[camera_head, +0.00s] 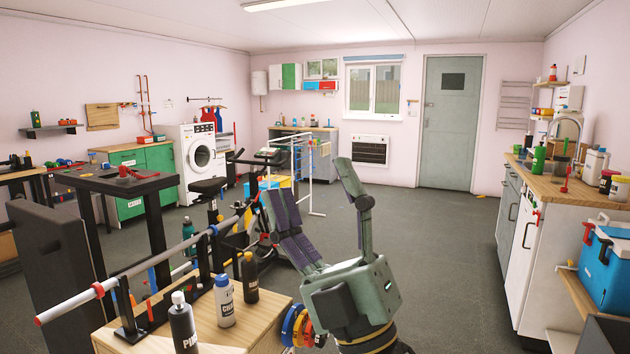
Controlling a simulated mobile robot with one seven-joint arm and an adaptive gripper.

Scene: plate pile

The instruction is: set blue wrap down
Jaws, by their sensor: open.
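My gripper (312,185) rises in the lower middle of the picture, over the right side of the wooden box. Its two dark-padded fingers are spread wide apart and point up. Nothing shows between them. I cannot pick out a blue wrap for certain. Blue, yellow and red discs (291,326) sit at the box's right side, low and left of the gripper's body, which may hide part of them.
The wooden box (255,324) bears a PINE bottle (183,327), a white bottle (224,302), a dark bottle (250,278) and a barbell bar (140,272) on black stands. A counter (560,190) with a blue cooler (606,268) stands right. Floor (450,250) between is clear.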

